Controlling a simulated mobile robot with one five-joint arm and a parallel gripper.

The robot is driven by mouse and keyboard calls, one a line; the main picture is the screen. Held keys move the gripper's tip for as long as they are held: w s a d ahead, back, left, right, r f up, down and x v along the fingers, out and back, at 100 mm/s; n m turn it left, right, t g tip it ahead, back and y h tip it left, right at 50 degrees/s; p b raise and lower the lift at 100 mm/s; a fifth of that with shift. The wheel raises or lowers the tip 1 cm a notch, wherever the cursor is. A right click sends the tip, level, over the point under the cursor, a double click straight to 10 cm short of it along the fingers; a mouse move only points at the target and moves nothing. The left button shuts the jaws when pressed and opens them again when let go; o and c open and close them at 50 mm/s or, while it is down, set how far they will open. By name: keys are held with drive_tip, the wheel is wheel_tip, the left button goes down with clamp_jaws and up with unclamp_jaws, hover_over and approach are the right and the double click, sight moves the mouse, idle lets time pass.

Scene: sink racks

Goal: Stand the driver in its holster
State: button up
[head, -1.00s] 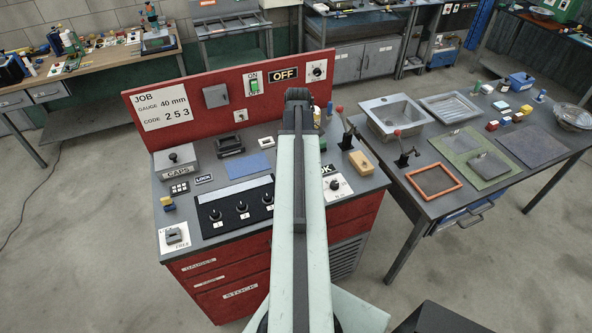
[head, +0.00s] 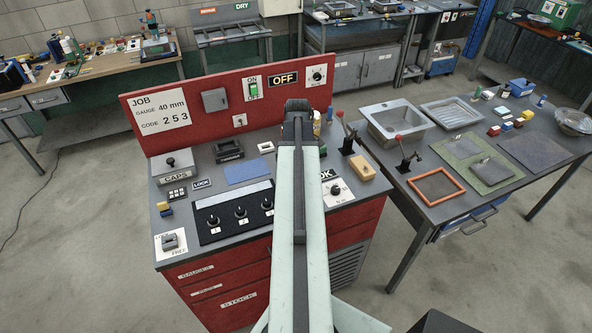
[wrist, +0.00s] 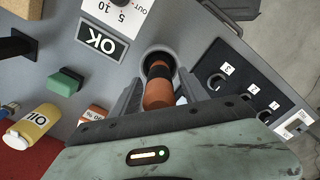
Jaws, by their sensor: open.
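In the wrist view the driver (wrist: 158,91) shows as an orange handle with a black band, seen nearly end-on. Its far end sits at a round, dark opening with a pale rim, which looks like the holster (wrist: 146,55), in the grey bench top. The driver's shaft is hidden, so I cannot tell how deep it sits. My gripper (wrist: 162,82) is open, with one grey finger on each side of the handle. I cannot tell whether either finger touches it. In the head view my arm hides the driver and the holster.
The red console (head: 225,85) has a raised back panel. Near the gripper are a yellow oil bottle (wrist: 32,126), a green block (wrist: 67,80), an OK plate (wrist: 96,44) and a black knob panel (wrist: 246,90). A grey table (head: 410,185) with a sink stands at the right.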

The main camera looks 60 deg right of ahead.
wheel_tip(320, 180, up, 12)
drive_tip(key=p, duration=1.2)
drive_tip(key=shift+r, duration=0.25)
drive_tip(key=shift+f, duration=0.1)
drive_tip(key=w+a, duration=0.9)
drive_tip(key=a, duration=0.4)
drive_tip(key=w+a, duration=1)
drive_tip(key=a, duration=0.2)
drive_tip(key=w+a+m, duration=0.1)
drive_tip(key=w+a, duration=0.1)
drive_tip(key=a, duration=2.3)
drive_tip(key=shift+w+a+m, duration=0.25)
drive_tip(key=shift+w+m, duration=0.05)
